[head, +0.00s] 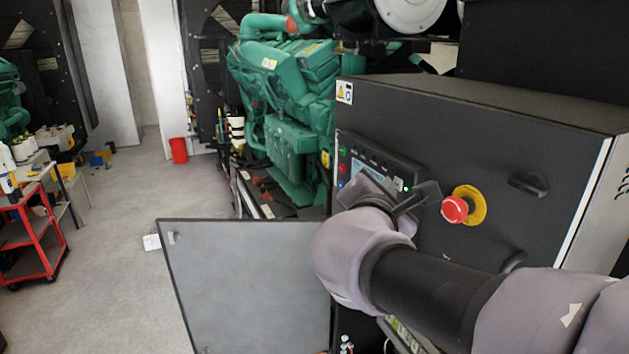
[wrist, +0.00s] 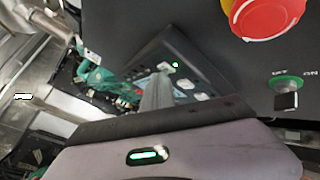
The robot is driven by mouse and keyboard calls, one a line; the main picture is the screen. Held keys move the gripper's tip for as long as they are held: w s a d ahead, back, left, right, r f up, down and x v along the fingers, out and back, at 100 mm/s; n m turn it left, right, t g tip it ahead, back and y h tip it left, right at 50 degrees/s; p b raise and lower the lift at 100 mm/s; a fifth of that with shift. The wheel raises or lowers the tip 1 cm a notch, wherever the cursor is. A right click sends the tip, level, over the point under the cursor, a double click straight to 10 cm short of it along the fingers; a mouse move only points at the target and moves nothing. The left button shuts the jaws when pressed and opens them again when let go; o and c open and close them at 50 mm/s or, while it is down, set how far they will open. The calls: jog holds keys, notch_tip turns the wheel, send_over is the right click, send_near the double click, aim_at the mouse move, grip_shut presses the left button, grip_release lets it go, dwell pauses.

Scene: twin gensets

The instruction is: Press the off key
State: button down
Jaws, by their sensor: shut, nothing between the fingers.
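The control panel (head: 372,172) is a dark unit with a small screen on the black cabinet. Its left edge shows a green key (head: 342,151), a red key (head: 342,168) and a blue one. No label is readable, so I cannot tell which is the off key. In the wrist view, the panel (wrist: 205,75) shows pale keys and a lit green light (wrist: 175,64). My gripper (wrist: 156,88) is shut and empty, its fingers pointing at the panel and covering part of it. I cannot tell whether they touch it. In the head view my wrist hides the panel's lower part.
A red emergency stop (head: 455,209) on a yellow ring is right of the panel. A key switch (wrist: 287,90) sits below it in the wrist view. An open grey door (head: 245,285) stands left of my arm. A green engine (head: 285,110) is behind.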

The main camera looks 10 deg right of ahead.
jog(key=shift+s+a, duration=0.25)
jog(key=shift+a, duration=0.6)
jog(key=s+a, duration=0.2)
jog(key=a, duration=0.3)
jog(key=shift+a, duration=0.35)
jog(key=s+d+f+m+g+y+b, duration=0.1)
jog(key=s+d+f+m+g+b, duration=0.35)
jog(key=f, duration=0.65)
jog(key=s+d+f+m+g+y+b, duration=0.1)
jog(key=s+f+m+b, duration=0.55)
jog(key=f, duration=0.35)
jog(key=s+d+f+m+g+b, duration=0.4)
jog(key=f+b, duration=0.3)
jog(key=f, duration=0.4)
jog(key=s+a+f+m+y+b, duration=0.7)
jog(key=a+f+m+b, duration=0.3)
jog(key=f+m, duration=0.2)
jog(key=shift+s+a+f+m+t, duration=0.35)
jog(key=shift+s+f, duration=0.2)
jog(key=shift+f, duration=0.35)
